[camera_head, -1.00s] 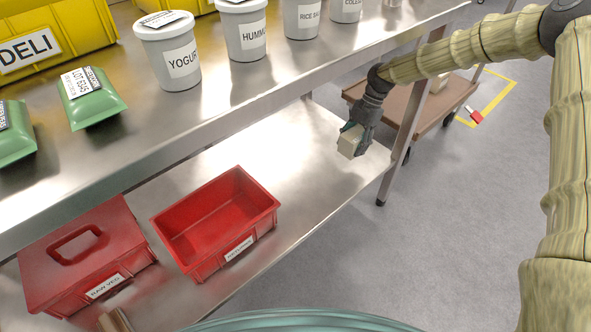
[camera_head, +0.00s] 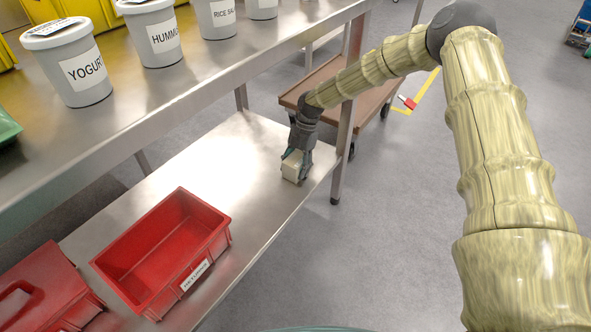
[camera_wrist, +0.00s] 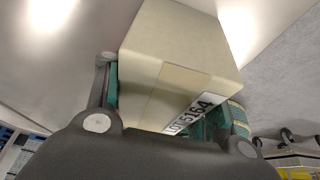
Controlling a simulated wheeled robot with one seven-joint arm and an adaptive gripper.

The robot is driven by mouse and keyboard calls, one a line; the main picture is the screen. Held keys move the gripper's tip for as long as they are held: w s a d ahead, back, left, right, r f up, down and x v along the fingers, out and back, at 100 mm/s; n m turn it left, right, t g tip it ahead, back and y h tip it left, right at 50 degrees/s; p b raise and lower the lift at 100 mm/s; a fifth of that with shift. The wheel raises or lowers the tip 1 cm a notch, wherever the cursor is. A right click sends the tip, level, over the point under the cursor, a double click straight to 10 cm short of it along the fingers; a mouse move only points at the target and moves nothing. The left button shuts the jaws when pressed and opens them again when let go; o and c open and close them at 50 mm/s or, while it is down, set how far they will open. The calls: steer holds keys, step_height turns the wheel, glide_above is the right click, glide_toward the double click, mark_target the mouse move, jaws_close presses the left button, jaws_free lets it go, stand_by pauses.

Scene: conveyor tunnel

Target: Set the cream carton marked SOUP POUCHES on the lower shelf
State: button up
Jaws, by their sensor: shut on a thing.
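The cream carton (camera_head: 293,171) is held in my gripper (camera_head: 296,160) over the right end of the lower shelf (camera_head: 228,165). My gripper is shut on it, with a finger on each side. The head view does not clearly show whether the carton's base touches the shelf. In the wrist view the carton (camera_wrist: 185,60) fills the middle between the fingers, and a label with "LOT 5164" faces the camera. No SOUP POUCHES marking is visible.
A red open bin (camera_head: 165,250) stands on the lower shelf at left, beside a lidded red box (camera_head: 45,295). The upper shelf holds several tubs, such as the yogurt tub (camera_head: 72,65). A brown cart (camera_head: 375,95) stands behind. Bare shelf lies between bin and carton.

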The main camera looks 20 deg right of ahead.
steer(key=o, duration=1.5)
steer(key=shift+r, duration=0.1)
steer(key=p+v, duration=0.4)
steer(key=v, duration=0.7)
steer(key=shift+w+d+r, duration=0.1)
steer(key=shift+r, duration=0.3)
